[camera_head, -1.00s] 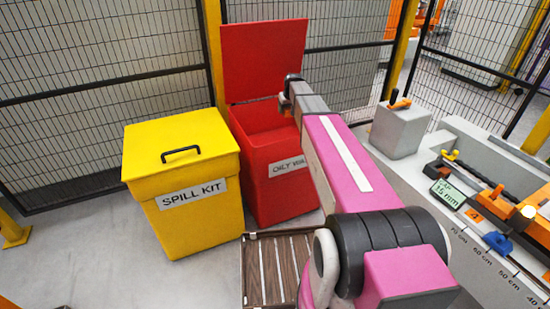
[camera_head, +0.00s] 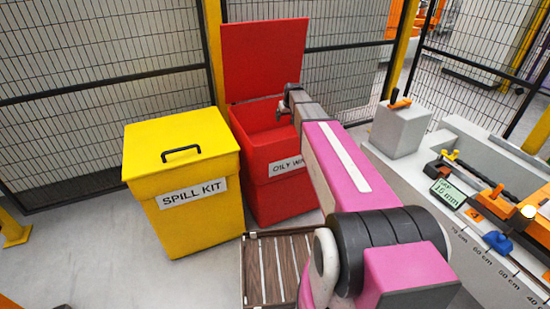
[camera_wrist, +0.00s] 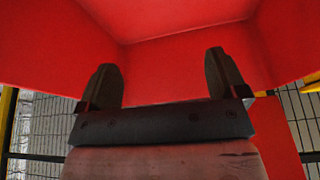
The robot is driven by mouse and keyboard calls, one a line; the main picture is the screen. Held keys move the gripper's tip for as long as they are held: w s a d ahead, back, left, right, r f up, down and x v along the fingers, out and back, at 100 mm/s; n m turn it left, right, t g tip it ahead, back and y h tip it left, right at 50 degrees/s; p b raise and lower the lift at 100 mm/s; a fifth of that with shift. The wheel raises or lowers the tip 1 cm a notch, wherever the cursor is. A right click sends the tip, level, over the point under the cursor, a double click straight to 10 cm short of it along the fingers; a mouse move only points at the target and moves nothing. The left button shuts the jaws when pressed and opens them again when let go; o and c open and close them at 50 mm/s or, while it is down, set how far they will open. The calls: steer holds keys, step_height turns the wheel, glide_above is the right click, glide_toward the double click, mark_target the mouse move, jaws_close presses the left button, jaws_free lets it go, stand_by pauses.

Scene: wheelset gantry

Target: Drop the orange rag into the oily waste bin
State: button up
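The oily waste bin (camera_head: 277,185) is red, with its lid (camera_head: 262,58) standing open at the back. Its label is partly hidden behind my arm. My gripper (camera_head: 284,109) is over the right part of the bin's mouth. In the wrist view my gripper (camera_wrist: 163,75) has its two dark fingers wide apart with nothing between them. The red inner walls of the bin (camera_wrist: 185,55) fill the view beyond the fingers. I see no orange rag in either view; the bin's floor is hidden.
A yellow spill kit box (camera_head: 185,185) stands close to the left of the bin. A slatted wooden pallet (camera_head: 268,270) lies in front of the bin. On the right is a grey bench (camera_head: 440,210) with a gauge and orange parts. Mesh fencing (camera_head: 100,90) runs behind.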

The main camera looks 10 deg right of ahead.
steer(key=v, duration=1.1)
steer(key=shift+s+f, duration=0.1)
steer(key=shift+f, duration=0.05)
